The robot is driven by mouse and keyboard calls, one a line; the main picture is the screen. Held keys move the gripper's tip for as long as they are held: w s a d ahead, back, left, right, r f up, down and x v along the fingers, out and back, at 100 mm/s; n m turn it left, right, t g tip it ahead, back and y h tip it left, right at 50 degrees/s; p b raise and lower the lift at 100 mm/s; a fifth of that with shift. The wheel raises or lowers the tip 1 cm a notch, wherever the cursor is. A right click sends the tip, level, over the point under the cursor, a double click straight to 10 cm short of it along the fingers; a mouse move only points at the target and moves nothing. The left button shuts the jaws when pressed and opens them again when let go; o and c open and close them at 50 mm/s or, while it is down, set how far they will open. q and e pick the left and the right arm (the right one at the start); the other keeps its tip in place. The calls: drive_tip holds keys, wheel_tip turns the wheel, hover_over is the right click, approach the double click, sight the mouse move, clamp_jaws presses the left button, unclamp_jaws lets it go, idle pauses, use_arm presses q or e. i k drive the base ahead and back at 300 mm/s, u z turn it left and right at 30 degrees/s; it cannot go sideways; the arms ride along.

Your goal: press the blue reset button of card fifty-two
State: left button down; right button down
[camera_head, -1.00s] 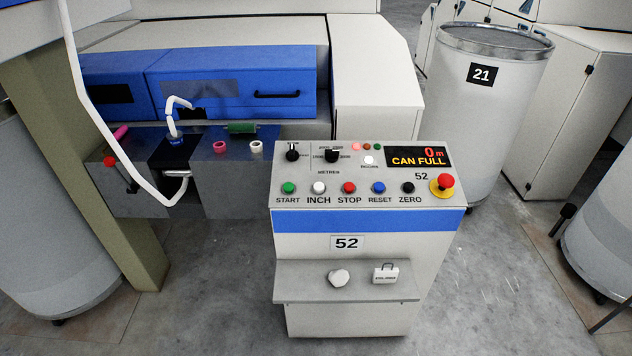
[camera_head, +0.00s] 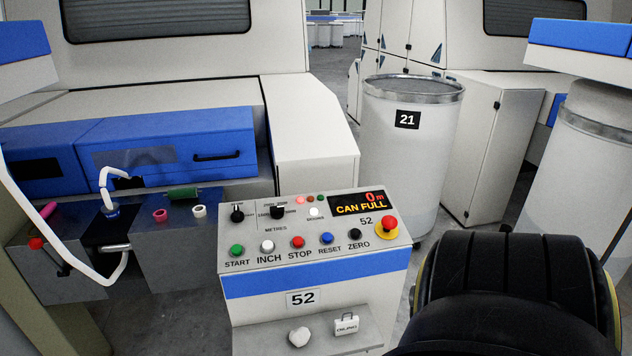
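The control box of card fifty-two (camera_head: 250,262) stands in the middle, with a sloped top panel and a "52" plate on its front. The blue reset button (camera_head: 326,238) sits in the front row of the panel, labelled RESET. The red STOP button (camera_head: 297,242) is to its left and the black ZERO button (camera_head: 355,235) to its right. The display (camera_head: 357,204) reads "0 m" and "CAN FULL". A dark rounded part of my own arm fills the lower right, right of the box; no fingertips show. My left gripper is out of view.
A red mushroom button (camera_head: 389,225) stands at the panel's right end. A shelf (camera_head: 255,341) below holds a white lump and a small OILING tag. Can 21 (camera_head: 440,150) stands behind right. A white sliver bends down at the left, by the blue-covered machine (camera_head: 170,145).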

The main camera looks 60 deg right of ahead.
sight(327, 237)
drive_tip(key=i, duration=2)
drive_tip(key=z, duration=3)
drive_tip(key=i, duration=0.5)
drive_tip(key=u, duration=0.05)
